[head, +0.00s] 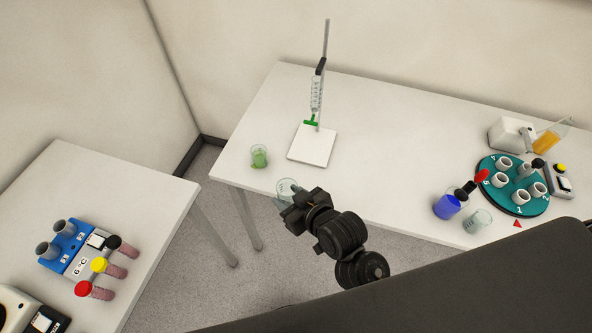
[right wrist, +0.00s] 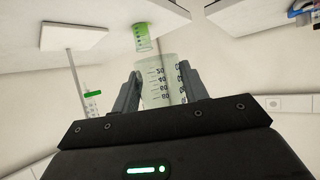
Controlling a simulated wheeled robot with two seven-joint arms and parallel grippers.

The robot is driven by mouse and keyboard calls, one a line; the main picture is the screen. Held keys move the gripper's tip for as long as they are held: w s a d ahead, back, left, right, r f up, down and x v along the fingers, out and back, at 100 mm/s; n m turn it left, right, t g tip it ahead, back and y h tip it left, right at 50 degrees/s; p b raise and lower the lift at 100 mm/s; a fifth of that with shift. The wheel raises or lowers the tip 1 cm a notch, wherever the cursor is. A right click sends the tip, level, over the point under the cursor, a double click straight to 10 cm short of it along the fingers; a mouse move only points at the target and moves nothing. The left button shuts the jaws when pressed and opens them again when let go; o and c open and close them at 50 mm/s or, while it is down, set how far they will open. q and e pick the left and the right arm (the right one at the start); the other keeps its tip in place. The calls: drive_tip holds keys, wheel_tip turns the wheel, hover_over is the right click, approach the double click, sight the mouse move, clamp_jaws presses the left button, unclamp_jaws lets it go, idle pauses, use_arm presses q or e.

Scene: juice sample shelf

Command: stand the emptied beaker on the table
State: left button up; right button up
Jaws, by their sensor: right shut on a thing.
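A clear glass beaker (head: 286,187) with graduation marks is held by my right gripper (head: 297,201) at the front edge of the white table (head: 385,185). In the right wrist view, the two fingers of the right gripper (right wrist: 158,88) close on both sides of the beaker (right wrist: 160,80), which looks empty. From these views I cannot tell whether its base touches the table. My left gripper is not in view.
A beaker with green liquid (head: 259,157) stands left of the held beaker. Behind is a stand (head: 314,148) with a burette. To the right are a blue flask (head: 446,206), an empty beaker (head: 478,221) and a teal carousel (head: 513,199). The table's middle is clear.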

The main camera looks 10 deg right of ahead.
drive_tip(key=shift+a, duration=0.1)
drive_tip(key=shift+w+d+f, duration=0.15)
drive_tip(key=shift+w+d, duration=0.2)
drive_tip(key=w+d+f, duration=0.2)
drive_tip(key=w, duration=0.1)
hover_over(299, 184)
drive_tip(key=s, duration=0.1)
drive_tip(key=f, duration=0.6)
drive_tip(key=shift+a, duration=0.2)
drive_tip(key=shift+w+d+f, duration=0.1)
drive_tip(key=shift+w+f, duration=0.05)
drive_tip(key=shift+f, duration=0.1)
drive_tip(key=shift+w+d+f, duration=0.15)
drive_tip(key=shift+w+f, duration=0.05)
drive_tip(key=shift+f, duration=0.1)
wheel_tip(299, 184, down, 4)
drive_tip(key=b, duration=0.3)
drive_tip(key=shift+w+r, duration=0.1)
drive_tip(key=shift+r, duration=0.2)
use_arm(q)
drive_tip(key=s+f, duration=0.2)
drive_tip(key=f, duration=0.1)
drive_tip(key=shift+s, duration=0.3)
use_arm(e)
drive_tip(key=o, duration=1)
